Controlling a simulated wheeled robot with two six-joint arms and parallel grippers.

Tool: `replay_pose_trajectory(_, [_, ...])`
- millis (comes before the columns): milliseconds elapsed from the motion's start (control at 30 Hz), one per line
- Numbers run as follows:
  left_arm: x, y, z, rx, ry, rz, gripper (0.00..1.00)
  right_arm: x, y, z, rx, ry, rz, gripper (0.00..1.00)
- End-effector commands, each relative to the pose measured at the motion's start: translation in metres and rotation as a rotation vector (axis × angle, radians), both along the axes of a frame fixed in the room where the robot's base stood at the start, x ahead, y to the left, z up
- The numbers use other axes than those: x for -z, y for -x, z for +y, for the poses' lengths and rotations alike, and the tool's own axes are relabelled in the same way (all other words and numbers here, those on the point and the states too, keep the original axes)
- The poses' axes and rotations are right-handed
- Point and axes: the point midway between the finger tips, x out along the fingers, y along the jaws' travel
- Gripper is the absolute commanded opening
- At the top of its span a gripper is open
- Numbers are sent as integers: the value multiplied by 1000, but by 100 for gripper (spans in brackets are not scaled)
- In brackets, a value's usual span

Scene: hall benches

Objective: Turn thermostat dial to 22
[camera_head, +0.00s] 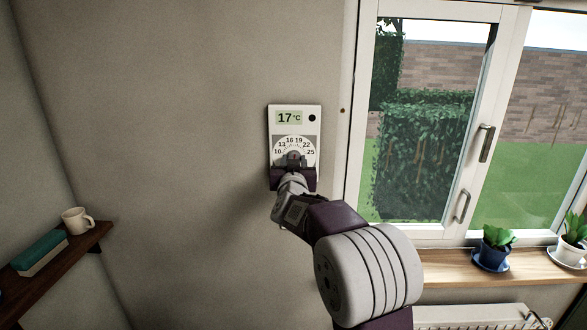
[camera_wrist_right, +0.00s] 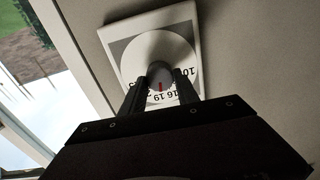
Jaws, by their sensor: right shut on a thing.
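The white thermostat (camera_head: 311,127) is fixed to the wall, and its display reads 17 °C. Its scale shows 10, 13, 16, 19, 22 and 25. My right gripper (camera_head: 293,162) is in front of the lower half of the thermostat, shut on the dial. In the right wrist view the two fingers (camera_wrist_right: 160,85) hold the round grey dial (camera_wrist_right: 160,70) from both sides. A red mark on the dial shows between the fingers, near the 16 and 19 side. The thermostat plate (camera_wrist_right: 115,40) appears turned in this view. My left gripper is not in view.
A white-framed window (camera_head: 352,120) with handles is just right of the thermostat. Potted plants (camera_head: 494,255) stand on the wooden sill (camera_head: 450,268), above a radiator (camera_head: 470,318). At the left, a shelf (camera_head: 60,262) holds a mug (camera_head: 76,220) and a teal book (camera_head: 40,250).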

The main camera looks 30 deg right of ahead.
Motion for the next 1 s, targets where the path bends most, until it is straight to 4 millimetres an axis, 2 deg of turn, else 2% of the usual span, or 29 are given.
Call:
replay_pose_trajectory(33, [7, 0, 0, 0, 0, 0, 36, 6, 0, 0, -2, -37, -17, 0])
replay_pose_trajectory(500, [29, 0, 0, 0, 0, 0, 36, 7, -1, 1, -2, -366, -214, 0])
replay_pose_trajectory(1000, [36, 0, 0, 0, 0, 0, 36, 6, -1, 1, -2, -506, -297, 0])
